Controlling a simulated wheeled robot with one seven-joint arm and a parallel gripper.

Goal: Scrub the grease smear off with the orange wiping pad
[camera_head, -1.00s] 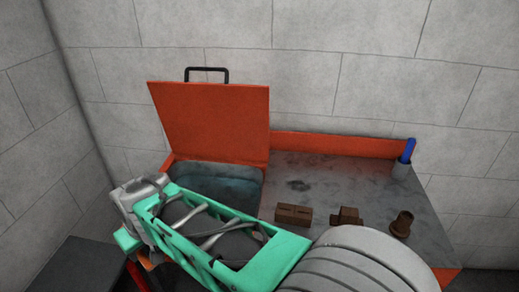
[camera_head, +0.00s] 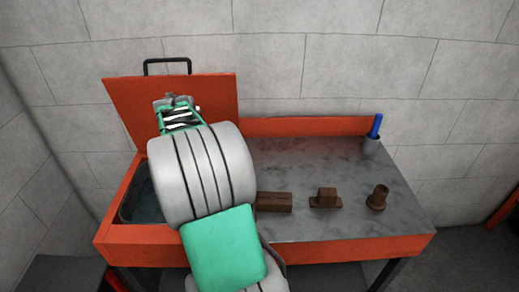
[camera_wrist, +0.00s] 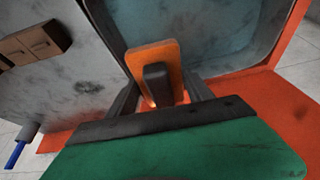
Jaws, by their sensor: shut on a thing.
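In the wrist view my gripper (camera_wrist: 157,98) is shut on the dark handle of the orange wiping pad (camera_wrist: 143,58). The pad is in front of the open basin (camera_wrist: 215,35), near its edge with the grey worktop (camera_wrist: 60,75). A dark smear (camera_wrist: 88,87) lies on the worktop, to the left of the pad and apart from it. In the head view my arm covers part of the basin and worktop. The fingers and pad are hidden there, and I cannot make out the smear clearly.
The raised orange lid (camera_head: 125,105) stands behind the basin. Brown blocks (camera_head: 274,202) (camera_head: 325,198) and a brown flanged part (camera_head: 377,197) stand along the worktop's front. A blue-handled item (camera_head: 376,126) stands in a grey holder at the back right. The worktop's back middle is clear.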

